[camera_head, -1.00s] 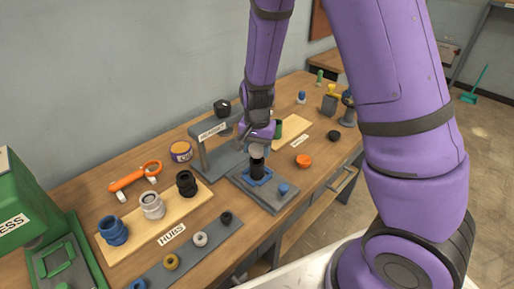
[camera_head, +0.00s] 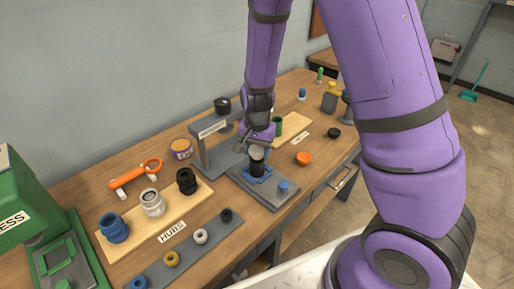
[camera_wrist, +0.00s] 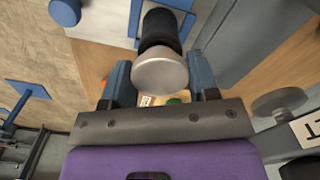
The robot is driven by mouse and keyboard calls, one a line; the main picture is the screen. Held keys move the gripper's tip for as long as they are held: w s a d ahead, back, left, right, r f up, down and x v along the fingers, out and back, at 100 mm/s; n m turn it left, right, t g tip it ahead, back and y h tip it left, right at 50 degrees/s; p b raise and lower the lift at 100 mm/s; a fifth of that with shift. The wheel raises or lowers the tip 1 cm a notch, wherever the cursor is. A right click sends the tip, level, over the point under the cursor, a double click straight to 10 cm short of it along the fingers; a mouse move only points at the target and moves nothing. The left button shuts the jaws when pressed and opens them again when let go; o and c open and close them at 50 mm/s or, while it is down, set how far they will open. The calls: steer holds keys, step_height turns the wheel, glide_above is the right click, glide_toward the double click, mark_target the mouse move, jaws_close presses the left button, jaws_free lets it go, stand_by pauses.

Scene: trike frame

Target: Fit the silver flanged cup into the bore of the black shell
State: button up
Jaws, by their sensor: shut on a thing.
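The black shell (camera_head: 257,168) stands upright in a blue holder (camera_head: 265,175) on a grey plate. The silver flanged cup (camera_head: 256,153) is at the shell's top end, in line with it. In the wrist view the cup (camera_wrist: 160,74) shows its round pale face between my two blue-grey fingers, with the black shell (camera_wrist: 160,24) directly beyond it. My gripper (camera_wrist: 158,64) is shut on the cup. The join between cup and shell is hidden, so I cannot tell how deep the cup sits in the bore.
A grey stand (camera_head: 212,156) with a sign rises close behind the shell, left of my gripper. A blue knob (camera_head: 284,186) is on the plate's right corner. An orange part (camera_head: 303,158) lies to the right. Hubs stand on a wooden board (camera_head: 166,217) at left.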

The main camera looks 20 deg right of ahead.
mark_target(258, 149)
steer(key=shift+f, duration=0.55)
steer(key=o, duration=1)
steer(key=shift+o, duration=0.2)
step_height(258, 149, up, 11)
steer(key=shift+f, duration=0.1)
steer(key=s+d+r+n+t+y, duration=0.1)
steer(key=s+d+r+n, duration=0.1)
steer(key=s+r, duration=0.45)
steer(key=s+d+r+n+t, duration=0.1)
steer(key=s+d+r+n, duration=0.15)
steer(key=r, duration=0.65)
steer(key=s+d+r+n+t, duration=0.1)
steer(key=s+r, duration=0.2)
steer(key=s, duration=0.4)
steer(key=s+d+r+n+t+h, duration=0.1)
steer(key=s+r+n+t, duration=0.1)
steer(key=s+r, duration=0.2)
steer(key=s, duration=0.3)
steer(key=shift+d+r, duration=0.15)
steer(key=shift+d, duration=0.05)
